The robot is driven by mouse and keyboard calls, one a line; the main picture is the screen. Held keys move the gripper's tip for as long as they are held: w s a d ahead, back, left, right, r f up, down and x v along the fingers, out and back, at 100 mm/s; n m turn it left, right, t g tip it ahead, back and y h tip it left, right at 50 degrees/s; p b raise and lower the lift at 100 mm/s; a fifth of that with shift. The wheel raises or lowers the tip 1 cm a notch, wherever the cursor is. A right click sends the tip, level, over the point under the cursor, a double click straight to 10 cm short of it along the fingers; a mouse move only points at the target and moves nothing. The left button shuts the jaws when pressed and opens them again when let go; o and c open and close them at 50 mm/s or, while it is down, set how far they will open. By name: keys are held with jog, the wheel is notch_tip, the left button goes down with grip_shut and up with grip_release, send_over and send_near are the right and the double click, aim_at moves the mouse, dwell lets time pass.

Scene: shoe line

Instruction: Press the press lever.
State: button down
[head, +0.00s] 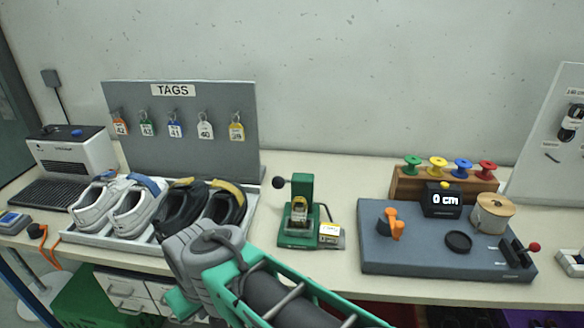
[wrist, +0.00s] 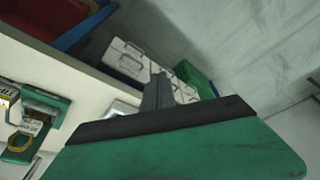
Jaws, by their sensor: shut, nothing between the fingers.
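The green press (head: 301,196) stands upright near the middle of the table. A yellow-edged tag lies in the press. The press also shows at the left edge of the wrist view (wrist: 50,108). My gripper (wrist: 158,90) is shut and empty, and in the wrist view its fingers show against the white drawers. It is apart from the press and lever. In the head view my arm crosses the front edge left of the press, and the fingertips cannot be made out.
A tray (head: 75,236) of white and black shoes stands left of the press, before the tag board (head: 180,110). A grey-blue station (head: 400,262) stands to the right. White drawers (head: 125,287) and a green bin (head: 85,308) are below the table.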

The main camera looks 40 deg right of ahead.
jog(key=w+d+r+m+t+h, duration=0.1)
jog(key=w+d+r+m, duration=0.3)
jog(key=d+r, duration=0.5)
jog(key=w+d+r+m+t, duration=0.1)
jog(key=w+d+r+m, duration=0.35)
jog(key=d+r, duration=0.5)
jog(key=s+d+r+m+h, duration=0.2)
jog(key=s+d+r+m, duration=0.2)
jog(key=d+r, duration=0.4)
jog(key=d, duration=0.3)
jog(key=shift+d+r+p, duration=0.25)
jog(key=shift+r+p, duration=0.1)
jog(key=shift+r, duration=0.05)
